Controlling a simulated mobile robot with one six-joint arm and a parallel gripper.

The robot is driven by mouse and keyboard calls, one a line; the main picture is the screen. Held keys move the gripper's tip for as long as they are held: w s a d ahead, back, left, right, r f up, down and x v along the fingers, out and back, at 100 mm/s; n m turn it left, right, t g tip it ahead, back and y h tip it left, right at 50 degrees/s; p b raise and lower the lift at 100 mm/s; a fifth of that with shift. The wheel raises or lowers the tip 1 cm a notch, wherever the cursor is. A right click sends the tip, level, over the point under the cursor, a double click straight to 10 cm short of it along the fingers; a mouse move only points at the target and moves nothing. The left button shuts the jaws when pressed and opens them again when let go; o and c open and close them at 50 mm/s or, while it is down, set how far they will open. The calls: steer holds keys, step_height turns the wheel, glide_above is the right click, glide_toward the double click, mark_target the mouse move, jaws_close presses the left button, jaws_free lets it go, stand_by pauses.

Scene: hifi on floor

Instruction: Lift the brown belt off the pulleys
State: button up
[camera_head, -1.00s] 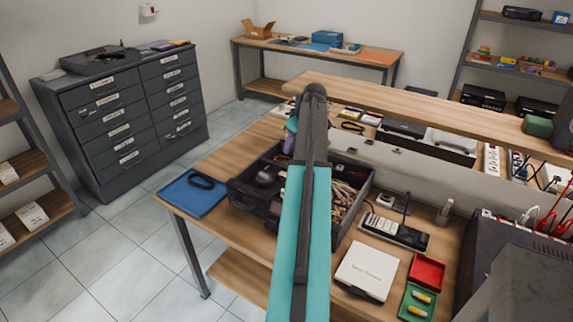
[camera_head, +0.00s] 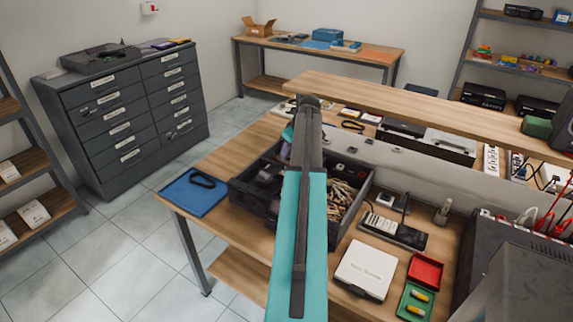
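An open black case (camera_head: 262,222) stands on the near workbench, with dark parts inside it on the left. A tan-brown tangle of strands (camera_head: 342,200) lies in its right part; I cannot tell whether the brown belt is among them. I cannot make out any pulleys. My teal and dark arm crosses over the middle of the case and hides much of its inside. My gripper's fingers are hidden behind the arm, so I cannot see whether they touch anything.
A blue mat (camera_head: 195,193) with a black loop (camera_head: 203,180) lies left of the case. To the right are a white box (camera_head: 366,270), a power strip (camera_head: 394,229), a red tray (camera_head: 426,270) and a green tray (camera_head: 416,300). A raised wooden shelf (camera_head: 420,105) runs behind.

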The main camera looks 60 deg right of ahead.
steer(key=shift+p+x, duration=0.8)
steer(key=shift+x, duration=0.45)
steer(key=shift+p+x, duration=0.3)
steer(key=shift+x, duration=0.95)
steer(key=shift+w+d, duration=0.1)
steer(key=shift+r, duration=0.1)
jaws_close()
